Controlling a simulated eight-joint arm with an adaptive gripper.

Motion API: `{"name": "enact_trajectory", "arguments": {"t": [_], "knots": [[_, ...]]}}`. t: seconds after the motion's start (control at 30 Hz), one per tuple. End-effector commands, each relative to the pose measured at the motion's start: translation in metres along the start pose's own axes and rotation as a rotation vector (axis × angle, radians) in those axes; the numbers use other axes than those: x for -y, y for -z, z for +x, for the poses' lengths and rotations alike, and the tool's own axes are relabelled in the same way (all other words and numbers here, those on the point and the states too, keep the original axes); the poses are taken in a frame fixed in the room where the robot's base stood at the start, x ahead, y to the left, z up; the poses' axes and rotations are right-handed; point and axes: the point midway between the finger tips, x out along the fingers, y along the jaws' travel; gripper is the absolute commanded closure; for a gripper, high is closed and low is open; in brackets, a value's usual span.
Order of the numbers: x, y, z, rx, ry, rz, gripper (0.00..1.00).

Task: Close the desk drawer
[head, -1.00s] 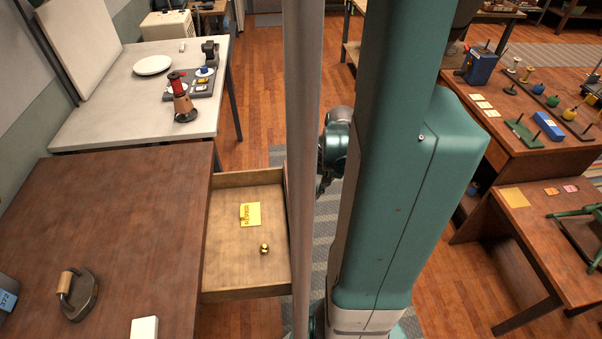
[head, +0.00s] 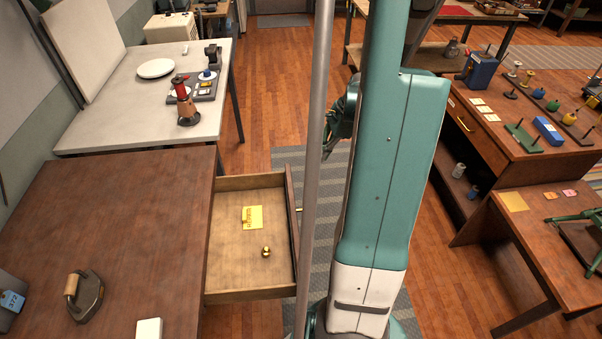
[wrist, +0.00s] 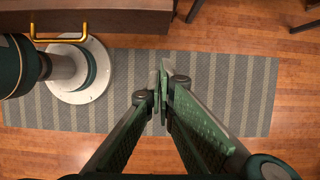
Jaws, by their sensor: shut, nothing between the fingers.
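The desk drawer (head: 225,277) sticks well out from the right side of the brown wooden desk (head: 135,215). A yellow note (head: 256,222) and a small brass ball-like thing (head: 266,252) lie inside it. A bit of its brass handle (head: 299,209) shows at the front. In the wrist view the brass handle (wrist: 58,40) is at the upper left, below a dark wooden edge (wrist: 120,18). My gripper (wrist: 160,88) is shut and empty, over the striped mat, apart from the handle and to its right. My arm and column hide much of the area right of the drawer in the head view.
A striped grey mat (wrist: 215,85) lies on the wooden floor. A flat iron (head: 86,297) and a white block (head: 149,328) rest on the desk. A pale table (head: 120,115) stands behind it. Workbenches (head: 540,160) with tools stand at right.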

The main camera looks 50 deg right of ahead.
Motion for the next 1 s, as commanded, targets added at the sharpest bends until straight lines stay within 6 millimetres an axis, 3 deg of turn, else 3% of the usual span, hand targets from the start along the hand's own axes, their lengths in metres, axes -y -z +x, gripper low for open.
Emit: {"name": "enact_trajectory", "arguments": {"t": [0.57, 0.77, 1.0], "knots": [[0.003, 0.002, 0.002, 0.003, 0.000, 0.026, 1.00], [0.003, 0.002, 0.016, 0.003, 0.001, 0.025, 1.00], [0.003, 0.002, 0.047, 0.003, 0.001, 0.023, 1.00]]}}
